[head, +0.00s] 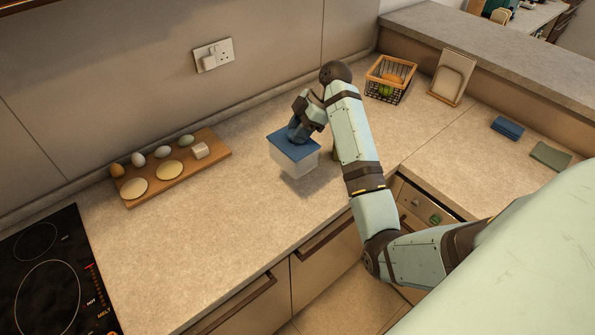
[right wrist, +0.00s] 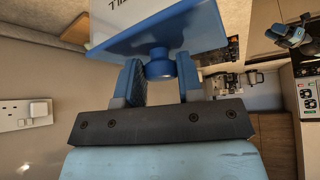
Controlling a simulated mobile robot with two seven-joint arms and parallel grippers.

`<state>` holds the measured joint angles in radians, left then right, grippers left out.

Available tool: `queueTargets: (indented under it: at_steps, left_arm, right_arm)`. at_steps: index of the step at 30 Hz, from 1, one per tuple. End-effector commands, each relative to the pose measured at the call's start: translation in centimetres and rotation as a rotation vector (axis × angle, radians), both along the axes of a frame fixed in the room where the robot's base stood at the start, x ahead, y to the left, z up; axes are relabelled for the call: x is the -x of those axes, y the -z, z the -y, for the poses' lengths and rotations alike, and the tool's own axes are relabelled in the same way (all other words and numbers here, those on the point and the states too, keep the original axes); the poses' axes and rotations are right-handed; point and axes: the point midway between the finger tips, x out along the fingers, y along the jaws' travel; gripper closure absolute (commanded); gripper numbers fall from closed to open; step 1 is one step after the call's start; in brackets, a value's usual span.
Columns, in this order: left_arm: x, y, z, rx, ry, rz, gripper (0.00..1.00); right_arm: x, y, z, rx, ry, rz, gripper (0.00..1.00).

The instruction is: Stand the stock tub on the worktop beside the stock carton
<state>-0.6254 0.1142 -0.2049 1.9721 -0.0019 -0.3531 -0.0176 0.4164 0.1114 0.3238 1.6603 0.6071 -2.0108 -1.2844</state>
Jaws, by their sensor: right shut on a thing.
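The tub (head: 296,163) has a white body and a square blue lid. In the head view it is upright, over the middle of the worktop (head: 215,215). I cannot tell whether its base touches the worktop. My right gripper (head: 298,133) is above it, shut on the lid's knob. In the right wrist view the two fingers (right wrist: 160,78) sit on either side of the round blue knob, under the tub's lid (right wrist: 145,42). I cannot make out the stock carton; my right arm hides part of the worktop behind it. My left gripper is not in the head view.
A wooden board (head: 180,178) with eggs and pale rounds lies left of the tub. The black hob (head: 45,270) is further left. A wire basket (head: 388,82) and an upright board (head: 451,78) stand at the back right. Blue (head: 507,128) and green (head: 550,156) cloths lie right.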

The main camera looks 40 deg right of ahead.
Motion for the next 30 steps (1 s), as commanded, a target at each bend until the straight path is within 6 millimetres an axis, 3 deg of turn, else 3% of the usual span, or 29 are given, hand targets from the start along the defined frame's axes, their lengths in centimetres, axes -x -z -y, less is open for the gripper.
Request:
queueTargets:
  at_steps: [1, 9, 17, 24, 30]
  left_arm:
    - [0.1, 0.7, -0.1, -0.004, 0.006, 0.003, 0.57]
    - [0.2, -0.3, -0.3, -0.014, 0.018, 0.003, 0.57]
    - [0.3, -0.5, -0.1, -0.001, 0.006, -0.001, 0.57]
    - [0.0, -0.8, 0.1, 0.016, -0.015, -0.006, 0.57]
    - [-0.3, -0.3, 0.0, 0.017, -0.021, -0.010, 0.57]
  right_arm:
    - [-0.1, 1.9, -0.2, -0.008, 0.003, 0.001, 1.00]
    - [0.0, 7.5, -0.1, 0.000, 0.002, -0.001, 1.00]
    - [0.0, 9.7, 0.0, 0.001, 0.004, 0.000, 1.00]
    - [0.0, 13.1, 0.0, 0.000, 0.003, -0.001, 1.00]
    - [0.0, 13.4, 0.0, 0.002, 0.002, 0.003, 1.00]
